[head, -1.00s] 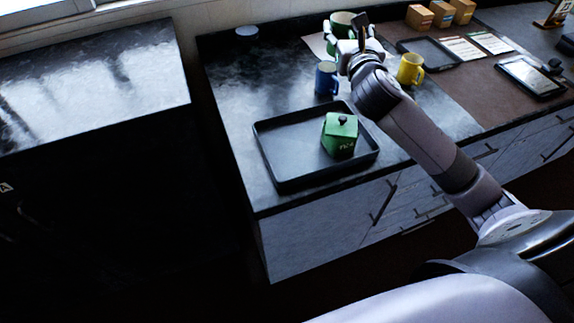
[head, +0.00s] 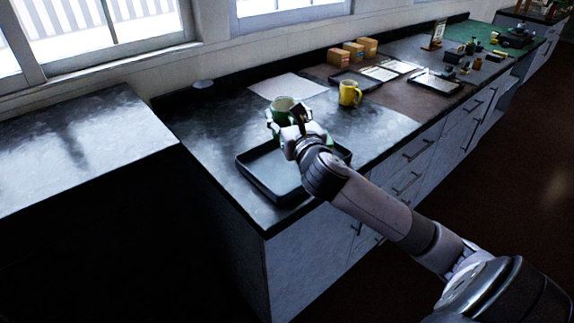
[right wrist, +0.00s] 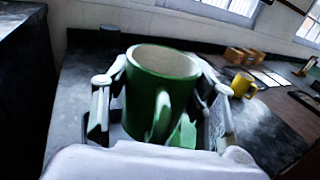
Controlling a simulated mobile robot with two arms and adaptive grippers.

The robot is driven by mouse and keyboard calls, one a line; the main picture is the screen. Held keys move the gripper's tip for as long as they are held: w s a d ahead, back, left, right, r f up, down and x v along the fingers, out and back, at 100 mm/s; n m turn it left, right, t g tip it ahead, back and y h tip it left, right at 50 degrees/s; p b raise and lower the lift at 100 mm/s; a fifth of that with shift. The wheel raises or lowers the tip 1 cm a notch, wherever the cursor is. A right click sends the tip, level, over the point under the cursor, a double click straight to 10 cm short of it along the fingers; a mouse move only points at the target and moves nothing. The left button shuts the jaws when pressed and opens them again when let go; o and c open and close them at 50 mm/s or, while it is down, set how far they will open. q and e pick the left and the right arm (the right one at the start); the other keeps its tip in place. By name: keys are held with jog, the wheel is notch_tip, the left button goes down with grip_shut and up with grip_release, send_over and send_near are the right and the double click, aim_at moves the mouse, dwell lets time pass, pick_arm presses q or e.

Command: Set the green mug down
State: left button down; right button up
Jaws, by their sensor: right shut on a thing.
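The green mug (head: 281,104) is upright between the fingers of my right gripper (head: 290,128), which is shut on it. In the right wrist view the mug (right wrist: 150,105) fills the space between both fingers (right wrist: 160,108), its handle toward the camera. In the head view the mug shows near the far edge of the black tray (head: 262,188). I cannot tell whether its base touches anything, as the gripper hides it. A bit of green (right wrist: 184,132) beside the mug in the wrist view may be the green canister, mostly hidden. My left gripper is not in view.
A yellow mug (head: 350,93) stands to the right of a pale sheet (head: 288,86). Orange boxes (head: 354,51), papers and a dark tray (head: 352,79) lie farther back. The blue mug is not visible. The counter left of the black tray is clear.

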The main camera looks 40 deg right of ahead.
jog(key=shift+a+f+b, duration=0.15)
jog(key=shift+f+b, duration=0.95)
jog(key=shift+f, duration=5.35)
jog(key=shift+f, duration=0.1)
jog(key=o, duration=1.4)
jog(key=shift+c, duration=0.2)
